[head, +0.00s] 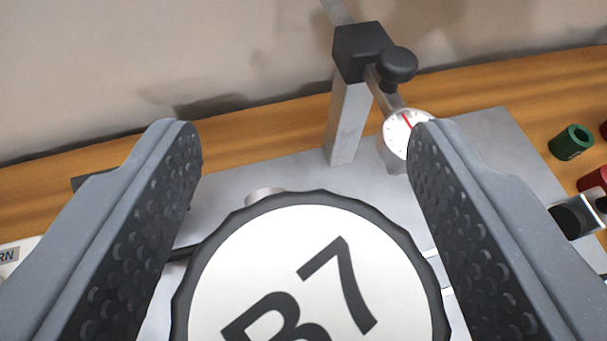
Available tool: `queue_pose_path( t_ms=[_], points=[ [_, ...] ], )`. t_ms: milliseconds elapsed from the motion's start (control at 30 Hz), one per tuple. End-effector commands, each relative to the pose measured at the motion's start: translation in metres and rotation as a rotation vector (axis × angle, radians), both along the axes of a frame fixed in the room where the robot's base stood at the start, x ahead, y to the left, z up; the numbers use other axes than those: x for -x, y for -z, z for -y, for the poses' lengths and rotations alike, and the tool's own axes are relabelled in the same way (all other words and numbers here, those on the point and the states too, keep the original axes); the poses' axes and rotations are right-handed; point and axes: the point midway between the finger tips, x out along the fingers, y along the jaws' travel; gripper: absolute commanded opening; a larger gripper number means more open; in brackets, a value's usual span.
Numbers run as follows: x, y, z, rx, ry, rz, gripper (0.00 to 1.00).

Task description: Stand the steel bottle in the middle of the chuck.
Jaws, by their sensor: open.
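A round dark-rimmed cap (310,270) with a white top marked "B7" fills the lower middle of the head view, close below the camera. It appears to be the top of the steel bottle, seen from above; its body is hidden beneath the cap. My gripper (305,140) is open, with one finger left of the cap and one right of it. I cannot make out the chuck. A small silver round part (264,195) peeks out behind the cap; I cannot tell what it belongs to.
A grey metal plate (265,172) lies on a wooden bench (255,135) before a plain wall. A post (346,125) with a black clamp and knob (397,65) carries a dial gauge (403,130) beside my right fingertip. A green cup (571,142) and red ones (593,179) stand right.

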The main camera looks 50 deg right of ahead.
Motion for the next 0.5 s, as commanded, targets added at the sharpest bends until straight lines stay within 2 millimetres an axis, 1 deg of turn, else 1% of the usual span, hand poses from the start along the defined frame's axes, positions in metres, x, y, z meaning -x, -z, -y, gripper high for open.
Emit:
queue_pose_path(
  t_ms=[167, 267, 500],
  points=[
    [0.005, -0.004, -0.007, 0.001, 0.000, -0.001, 0.57],
    [0.012, -0.009, -0.015, 0.001, -0.001, 0.002, 0.57],
    [0.033, -0.022, -0.039, 0.001, -0.001, 0.000, 0.57]
  ],
)
